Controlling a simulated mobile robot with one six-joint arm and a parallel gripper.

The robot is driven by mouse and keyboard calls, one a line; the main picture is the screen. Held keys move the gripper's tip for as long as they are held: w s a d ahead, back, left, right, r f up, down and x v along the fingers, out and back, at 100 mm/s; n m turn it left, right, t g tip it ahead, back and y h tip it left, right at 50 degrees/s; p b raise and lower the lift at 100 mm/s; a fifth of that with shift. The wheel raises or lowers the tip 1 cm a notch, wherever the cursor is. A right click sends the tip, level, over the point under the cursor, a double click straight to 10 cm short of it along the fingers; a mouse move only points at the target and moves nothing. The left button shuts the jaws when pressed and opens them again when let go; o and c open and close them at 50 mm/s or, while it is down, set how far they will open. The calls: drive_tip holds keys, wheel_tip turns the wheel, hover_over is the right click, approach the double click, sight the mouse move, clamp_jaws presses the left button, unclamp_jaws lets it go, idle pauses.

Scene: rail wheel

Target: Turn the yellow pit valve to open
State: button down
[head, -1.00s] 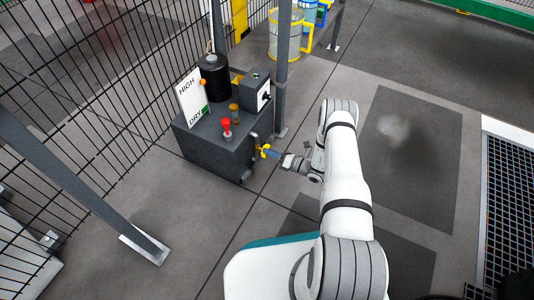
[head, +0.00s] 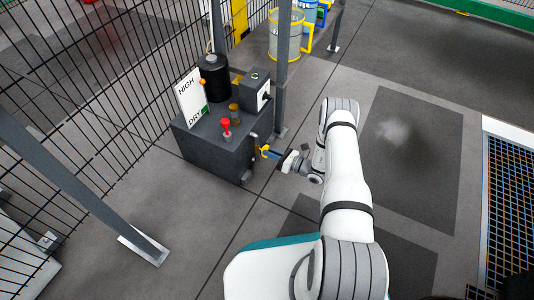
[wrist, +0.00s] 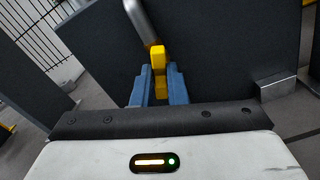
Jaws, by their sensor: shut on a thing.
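The yellow valve handle (head: 265,151) sits on the front right side of a dark grey cabinet (head: 213,158). In the wrist view the yellow handle (wrist: 158,57) stands between my two blue fingers, below a grey metal pipe (wrist: 139,20). My gripper (head: 274,154) is shut on the handle from the right side; it also shows in the wrist view (wrist: 158,80). The wrist view is tilted against the cabinet. The valve body behind the handle is mostly hidden.
On the cabinet stand a red knob (head: 226,125), a HIGH/DRY sign (head: 191,98), a black bottle (head: 214,78) and a gauge box (head: 255,91). A grey post (head: 282,75) rises close behind. Mesh fencing is at left. The floor at right is open.

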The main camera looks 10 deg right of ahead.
drive_tip(key=shift+d, duration=0.1)
drive_tip(key=n, duration=0.3)
drive_tip(key=shift+n, duration=0.4)
drive_tip(key=c, duration=1.3)
unclamp_jaws()
drive_tip(key=v, duration=0.7)
